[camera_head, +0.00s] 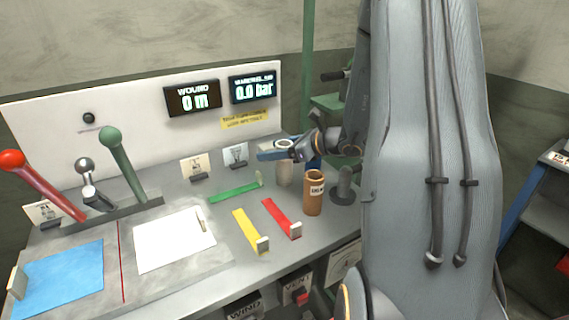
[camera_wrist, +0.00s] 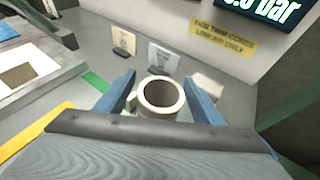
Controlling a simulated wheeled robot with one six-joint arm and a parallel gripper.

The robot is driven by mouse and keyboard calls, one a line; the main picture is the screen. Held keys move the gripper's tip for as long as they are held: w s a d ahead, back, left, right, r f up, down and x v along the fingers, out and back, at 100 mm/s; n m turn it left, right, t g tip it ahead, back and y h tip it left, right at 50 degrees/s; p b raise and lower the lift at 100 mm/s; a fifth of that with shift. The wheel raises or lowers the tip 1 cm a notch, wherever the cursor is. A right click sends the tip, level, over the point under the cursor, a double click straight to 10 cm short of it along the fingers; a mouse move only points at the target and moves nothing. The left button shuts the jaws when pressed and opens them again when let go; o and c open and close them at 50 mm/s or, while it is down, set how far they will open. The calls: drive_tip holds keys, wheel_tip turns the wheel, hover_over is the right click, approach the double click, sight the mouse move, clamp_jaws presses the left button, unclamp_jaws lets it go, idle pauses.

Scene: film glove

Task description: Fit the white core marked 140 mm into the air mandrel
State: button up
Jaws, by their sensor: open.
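A pale, hollow upright core (camera_head: 284,174) stands on the grey bench behind a brown core (camera_head: 314,193). In the wrist view the pale core (camera_wrist: 161,97) shows its open top between the two blue fingers. No mark on it is legible. My gripper (camera_wrist: 159,80) is open, with one finger on each side of the core and visible gaps. In the head view my gripper (camera_head: 288,157) is at the core's upper part, partly hiding it. A dark grey post on a round base (camera_head: 345,183) stands right of the brown core; I cannot tell whether it is the air mandrel.
Green (camera_head: 235,190), yellow (camera_head: 245,228) and red (camera_head: 276,213) strips lie left of the cores. Small cards (camera_head: 236,155) stand behind. Levers (camera_head: 117,155) and a white sheet (camera_head: 174,239) are at left. The displays (camera_head: 193,98) read 0 m and 0.0 bar.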

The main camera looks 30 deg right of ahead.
drive_tip(key=c, duration=1.1)
drive_tip(key=shift+c, duration=0.2)
